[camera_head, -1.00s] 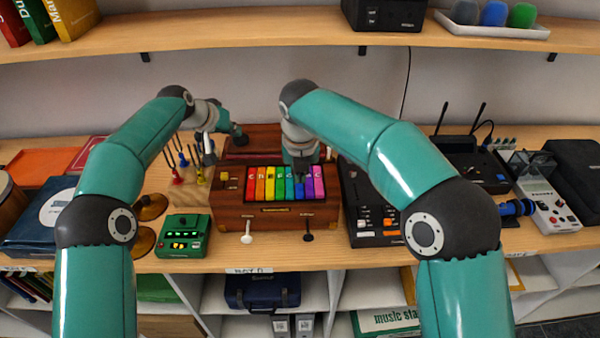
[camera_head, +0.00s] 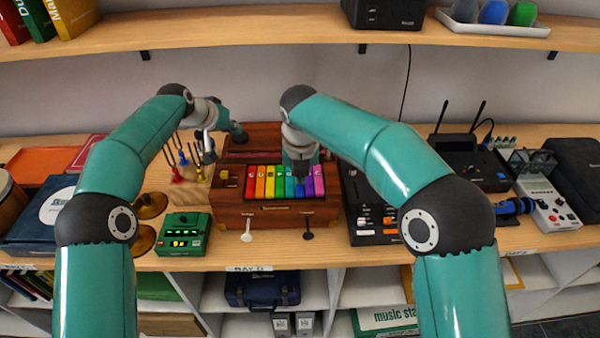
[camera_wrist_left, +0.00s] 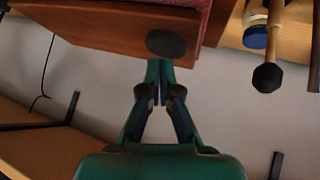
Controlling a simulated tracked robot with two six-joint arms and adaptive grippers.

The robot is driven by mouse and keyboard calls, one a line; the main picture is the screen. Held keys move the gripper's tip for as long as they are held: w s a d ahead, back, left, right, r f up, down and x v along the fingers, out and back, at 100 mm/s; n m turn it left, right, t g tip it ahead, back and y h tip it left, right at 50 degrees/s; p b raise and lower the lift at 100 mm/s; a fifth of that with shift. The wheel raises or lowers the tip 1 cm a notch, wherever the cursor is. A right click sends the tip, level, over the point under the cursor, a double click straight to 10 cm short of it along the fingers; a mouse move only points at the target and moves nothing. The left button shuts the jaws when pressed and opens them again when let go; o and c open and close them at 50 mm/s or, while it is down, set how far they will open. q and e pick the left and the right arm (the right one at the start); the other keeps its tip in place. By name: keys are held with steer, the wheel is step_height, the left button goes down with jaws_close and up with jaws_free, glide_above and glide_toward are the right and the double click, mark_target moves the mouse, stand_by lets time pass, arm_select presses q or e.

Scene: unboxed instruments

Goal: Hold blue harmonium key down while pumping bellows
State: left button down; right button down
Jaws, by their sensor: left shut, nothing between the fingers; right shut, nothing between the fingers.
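The wooden harmonium (camera_head: 262,216) stands mid-bench with a row of rainbow keys. Its blue key (camera_head: 299,190) is near the right end of the row, partly covered by my right gripper (camera_head: 300,178). That gripper is shut, with its tip at or just above the blue key; contact and key depth cannot be told. The bellows board (camera_head: 268,133) is at the harmonium's back. My left gripper (camera_head: 240,138) is shut at the board's left part. In the left wrist view its closed fingertips (camera_wrist_left: 158,66) are at the board's wooden face, just below a dark round knob (camera_wrist_left: 165,43).
Tuning forks (camera_head: 178,165) stand close left of the harmonium, under my left arm. A green device (camera_head: 184,235) sits front left. A black mixer (camera_head: 372,225) stands close on the right. A shelf (camera_head: 250,36) runs above the bench.

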mark_target(236, 141)
steer(key=shift+x, duration=1.55)
steer(key=shift+f, duration=0.25)
arm_select(q)
steer(key=shift+f, duration=2.15)
steer(key=shift+r, duration=1.55)
steer(key=shift+f, duration=1.55)
arm_select(e)
steer(key=shift+w+v, duration=0.2)
steer(key=shift+v, duration=0.65)
steer(key=shift+w+v, duration=0.2)
steer(key=shift+v, duration=0.6)
steer(key=shift+w+v, duration=0.2)
steer(key=shift+v, duration=0.65)
